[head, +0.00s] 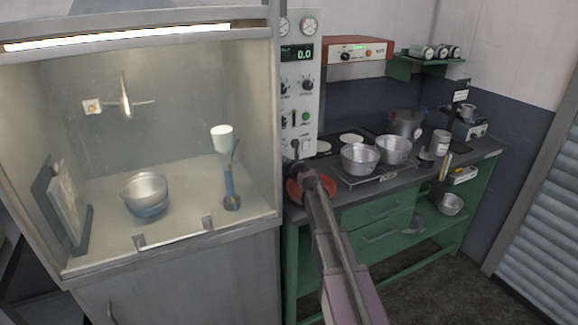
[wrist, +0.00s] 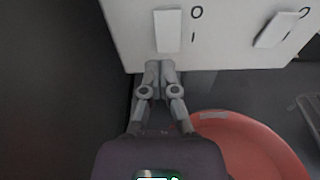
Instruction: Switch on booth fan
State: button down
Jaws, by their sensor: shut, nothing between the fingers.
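The control panel (head: 301,75) stands just right of the glass booth. It carries dials, a green 0.0 display, knobs and small switches. In the wrist view the panel (wrist: 130,25) shows a white rocker switch (wrist: 168,31) marked O and I, and a second rocker (wrist: 276,29) further right, tilted differently. I cannot read which one is for the fan. My gripper (wrist: 160,68) is shut and empty, its fingertips close to the lower end of the left rocker. I cannot tell if they touch. In the head view my gripper (head: 297,150) is at the panel's lower part.
A red round dish (head: 294,188) lies beneath my gripper, also in the wrist view (wrist: 245,145). The lit booth (head: 180,240) holds a metal bowl (head: 147,186). Metal pots (head: 360,160) stand on the bench to the right. A red box (head: 357,50) sits above.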

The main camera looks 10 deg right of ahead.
jog(key=shift+x, duration=0.95)
jog(key=shift+w+a+f, duration=0.1)
jog(key=shift+w+f, duration=0.05)
jog(key=shift+w, duration=0.2)
jog(key=shift+s, duration=0.1)
jog(key=s+d, duration=0.1)
jog(key=s, duration=0.3)
jog(key=s+d+f+b, duration=0.1)
jog(key=s, duration=0.4)
jog(key=s+d+b, duration=0.1)
jog(key=s, duration=0.3)
jog(key=shift+s+d+f, duration=0.2)
jog(key=shift+d+f, duration=0.1)
jog(key=shift+f, duration=0.1)
